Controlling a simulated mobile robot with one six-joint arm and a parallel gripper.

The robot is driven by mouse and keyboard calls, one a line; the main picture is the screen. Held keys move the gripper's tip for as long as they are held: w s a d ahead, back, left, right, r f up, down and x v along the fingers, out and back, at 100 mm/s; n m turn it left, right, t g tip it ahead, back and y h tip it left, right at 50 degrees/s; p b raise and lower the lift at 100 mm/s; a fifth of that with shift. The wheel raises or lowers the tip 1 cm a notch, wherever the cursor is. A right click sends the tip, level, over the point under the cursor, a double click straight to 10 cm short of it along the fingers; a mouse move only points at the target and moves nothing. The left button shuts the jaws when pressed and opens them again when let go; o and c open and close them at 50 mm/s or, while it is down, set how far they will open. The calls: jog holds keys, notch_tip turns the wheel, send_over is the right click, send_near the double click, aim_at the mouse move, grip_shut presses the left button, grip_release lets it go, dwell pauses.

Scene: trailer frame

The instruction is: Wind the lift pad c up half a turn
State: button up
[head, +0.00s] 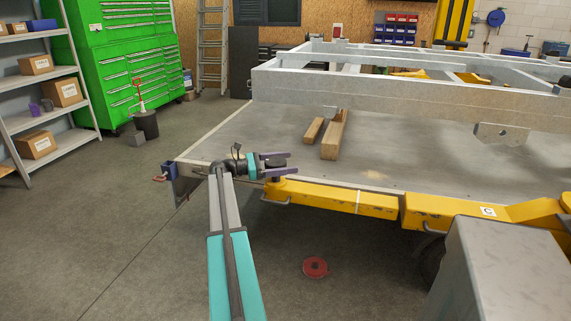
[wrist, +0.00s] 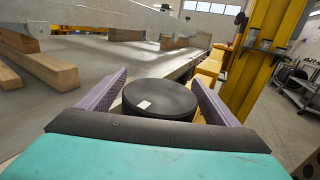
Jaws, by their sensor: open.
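Lift pad c (head: 276,164) is a round black disc on the outer end of the yellow lift arm (head: 340,197), which carries a white C label (head: 488,211). The wrist view shows the pad (wrist: 165,98) close up, with a small white mark (wrist: 144,104) on the near left of its top. My gripper (head: 284,163) is open, with one purple finger on each side of the pad. In the wrist view a gap shows at the left finger; I cannot tell whether the right one touches. The pad's underside is hidden.
A flat grey deck (head: 240,140) lies just beyond the pad, with wooden blocks (head: 333,135) and a galvanized trailer frame (head: 400,93) above it. A yellow post (wrist: 270,45) stands to the right in the wrist view. A red disc (head: 315,267) lies on otherwise open floor.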

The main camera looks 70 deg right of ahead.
jog(key=shift+w, duration=0.1)
jog(key=v, duration=1.3)
jog(key=shift+w+a+b, duration=0.15)
jog(key=shift+w+b, duration=0.1)
jog(key=shift+b, duration=0.15)
jog(key=shift+f, duration=0.1)
